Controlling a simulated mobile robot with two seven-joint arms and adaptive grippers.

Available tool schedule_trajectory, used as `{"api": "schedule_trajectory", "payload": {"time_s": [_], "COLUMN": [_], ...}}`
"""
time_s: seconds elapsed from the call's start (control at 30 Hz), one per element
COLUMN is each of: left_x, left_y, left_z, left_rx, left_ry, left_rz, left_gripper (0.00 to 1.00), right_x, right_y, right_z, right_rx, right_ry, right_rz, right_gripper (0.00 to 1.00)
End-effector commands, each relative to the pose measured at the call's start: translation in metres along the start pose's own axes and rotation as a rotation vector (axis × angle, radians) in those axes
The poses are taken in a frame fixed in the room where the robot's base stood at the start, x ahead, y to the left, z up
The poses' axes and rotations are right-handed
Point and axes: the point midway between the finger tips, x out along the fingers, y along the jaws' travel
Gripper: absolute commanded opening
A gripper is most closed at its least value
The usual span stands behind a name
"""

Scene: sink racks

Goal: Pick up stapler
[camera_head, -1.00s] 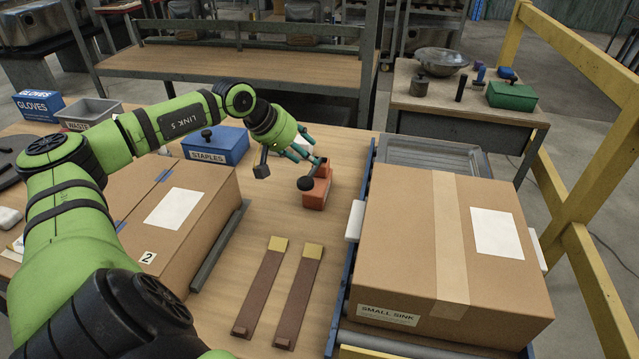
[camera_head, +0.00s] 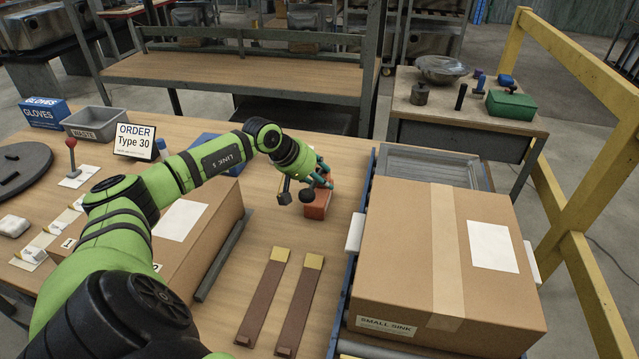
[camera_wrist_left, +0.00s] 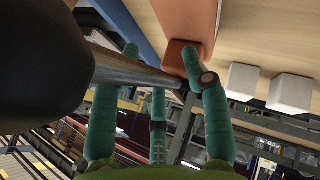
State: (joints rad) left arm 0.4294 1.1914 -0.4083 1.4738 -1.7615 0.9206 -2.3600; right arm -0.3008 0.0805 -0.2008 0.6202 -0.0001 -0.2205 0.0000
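The stapler (camera_head: 316,207) is orange-red and stands on the wooden workbench, left of the large cardboard box. My left gripper (camera_head: 321,178) is at its far upper end, with the teal fingers close around or beside that end. In the left wrist view, the stapler (camera_wrist_left: 190,22) runs down from the top edge, and its darker red end lies by the right fingertip. The gripper's fingers (camera_wrist_left: 160,65) stand apart there, and I see no clear grip. Contact is hard to tell. Part of the stapler's top is hidden behind the fingers. My right gripper is not in view.
The "SMALL SINK" box (camera_head: 450,255) stands close on the right. Another box (camera_head: 180,220) is at left, partly under my arm. A blue box (camera_head: 228,170) sits behind my arm.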

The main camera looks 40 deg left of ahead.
Motion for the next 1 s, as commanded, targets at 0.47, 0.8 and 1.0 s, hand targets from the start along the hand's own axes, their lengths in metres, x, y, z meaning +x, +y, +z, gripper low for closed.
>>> {"api": "schedule_trajectory", "payload": {"time_s": [0.47, 0.8, 1.0], "left_x": [-0.002, -0.028, -0.058], "left_y": [0.002, 0.021, 0.042], "left_z": [-0.002, -0.014, -0.026], "left_rx": [0.0, 0.002, 0.002], "left_ry": [0.004, 0.01, 0.009], "left_rz": [0.004, 0.008, 0.009], "left_gripper": [0.0, 0.0, 0.0], "right_x": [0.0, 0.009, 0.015], "right_y": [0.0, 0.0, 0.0], "right_z": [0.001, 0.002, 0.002], "right_rx": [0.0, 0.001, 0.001], "right_ry": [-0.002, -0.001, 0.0], "right_rz": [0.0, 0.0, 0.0], "right_gripper": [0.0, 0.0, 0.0]}}
